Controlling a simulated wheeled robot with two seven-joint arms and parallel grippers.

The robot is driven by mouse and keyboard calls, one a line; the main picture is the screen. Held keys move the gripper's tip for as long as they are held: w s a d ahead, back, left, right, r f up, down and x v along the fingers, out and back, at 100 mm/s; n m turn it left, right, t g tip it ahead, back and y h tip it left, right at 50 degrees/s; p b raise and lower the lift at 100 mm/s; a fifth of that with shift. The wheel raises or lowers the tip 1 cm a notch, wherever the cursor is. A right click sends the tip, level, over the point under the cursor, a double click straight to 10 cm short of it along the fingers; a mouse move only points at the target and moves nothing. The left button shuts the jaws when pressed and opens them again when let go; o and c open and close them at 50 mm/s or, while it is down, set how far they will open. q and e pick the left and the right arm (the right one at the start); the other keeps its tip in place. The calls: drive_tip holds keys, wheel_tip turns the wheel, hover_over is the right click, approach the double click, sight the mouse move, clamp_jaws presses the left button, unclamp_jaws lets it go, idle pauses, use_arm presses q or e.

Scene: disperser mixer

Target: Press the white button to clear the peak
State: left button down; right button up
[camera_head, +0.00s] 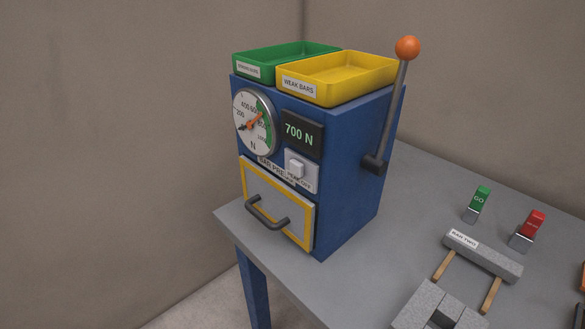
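The white button (295,168) sits on a light plate on the front of the blue bar press (350,190), under the display and right of the dial. The plate's label is small and partly readable. The display (301,132) reads 700 N. The round dial (254,122) has a green band, a black needle and an orange-red needle that point different ways. Neither of my grippers shows in the head view.
A lever with an orange knob (407,48) rises on the press's right side. Green (262,69) and yellow (325,92) trays sit on top. A handled door (275,200) is below. Green (479,199) and red (531,227) tagged blocks and a labelled bar (490,257) lie right.

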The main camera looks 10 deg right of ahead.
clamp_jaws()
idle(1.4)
